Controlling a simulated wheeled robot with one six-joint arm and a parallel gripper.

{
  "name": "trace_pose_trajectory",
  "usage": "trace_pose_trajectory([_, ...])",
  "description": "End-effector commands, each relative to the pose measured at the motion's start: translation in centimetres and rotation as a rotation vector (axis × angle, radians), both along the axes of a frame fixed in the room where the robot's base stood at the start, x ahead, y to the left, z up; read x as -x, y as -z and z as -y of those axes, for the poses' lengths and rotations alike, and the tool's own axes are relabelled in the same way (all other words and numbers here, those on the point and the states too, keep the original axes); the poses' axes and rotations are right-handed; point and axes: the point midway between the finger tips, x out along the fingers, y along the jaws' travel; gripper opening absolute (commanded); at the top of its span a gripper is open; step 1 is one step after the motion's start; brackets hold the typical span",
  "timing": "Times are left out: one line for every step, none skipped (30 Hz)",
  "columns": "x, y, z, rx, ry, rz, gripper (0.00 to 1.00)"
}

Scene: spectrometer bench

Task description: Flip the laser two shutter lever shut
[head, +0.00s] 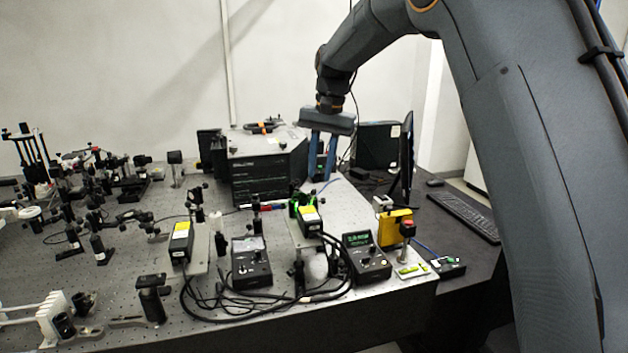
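My gripper (322,176) hangs in the upper middle of the head view with its two fingers apart and nothing visible between them. It is above the back right of the optical bench, in front of the dark box's right end. Two black laser heads with yellow labels stand on the bench: a left laser (181,242) and a right laser (311,220). A green glow shows beside the right laser. I cannot read which one is laser two. The shutter lever is too small to make out. My gripper is behind the right laser and apart from it.
A left controller (251,264) and a right controller with a lit green display (367,258) sit at the front, with loose black cables. A yellow box (396,228), monitor (406,158) and keyboard (463,215) are at right. A large dark instrument (262,168) stands behind.

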Motion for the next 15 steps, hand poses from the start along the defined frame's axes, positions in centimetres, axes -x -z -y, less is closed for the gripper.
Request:
trace_pose_trajectory([-0.3, -0.5, -0.5, -0.003, 0.003, 0.001, 0.23])
trace_pose_trajectory([-0.4, -0.6, -0.6, -0.003, 0.005, 0.0, 0.23])
trace_pose_trajectory([-0.5, -0.6, -0.8, -0.005, 0.007, -0.002, 0.23])
trace_pose_trajectory([-0.6, -0.5, -0.8, -0.005, 0.008, -0.002, 0.23])
trace_pose_trajectory([-0.6, -0.3, -0.9, -0.005, 0.009, -0.002, 0.23])
trace_pose_trajectory([-0.6, 0.1, -1.0, -0.005, 0.009, -0.003, 0.23])
trace_pose_trajectory([-0.6, 0.5, -1.0, -0.004, 0.009, -0.003, 0.23])
trace_pose_trajectory([-0.6, 0.9, -1.0, -0.004, 0.009, -0.003, 0.23])
trace_pose_trajectory([-0.6, 1.6, -1.1, -0.004, 0.008, -0.004, 0.23])
trace_pose_trajectory([-0.6, 2.1, -1.1, -0.004, 0.008, -0.005, 0.23])
trace_pose_trajectory([-0.6, 2.5, -1.2, -0.004, 0.008, -0.004, 0.23])
trace_pose_trajectory([-0.6, 3.1, -1.3, -0.004, 0.009, -0.003, 0.23])
trace_pose_trajectory([-0.7, 3.6, -1.3, -0.004, 0.009, -0.003, 0.23])
trace_pose_trajectory([-0.7, 4.0, -1.4, -0.004, 0.008, -0.003, 0.23])
trace_pose_trajectory([-0.7, 4.6, -1.4, -0.004, 0.008, -0.003, 0.23])
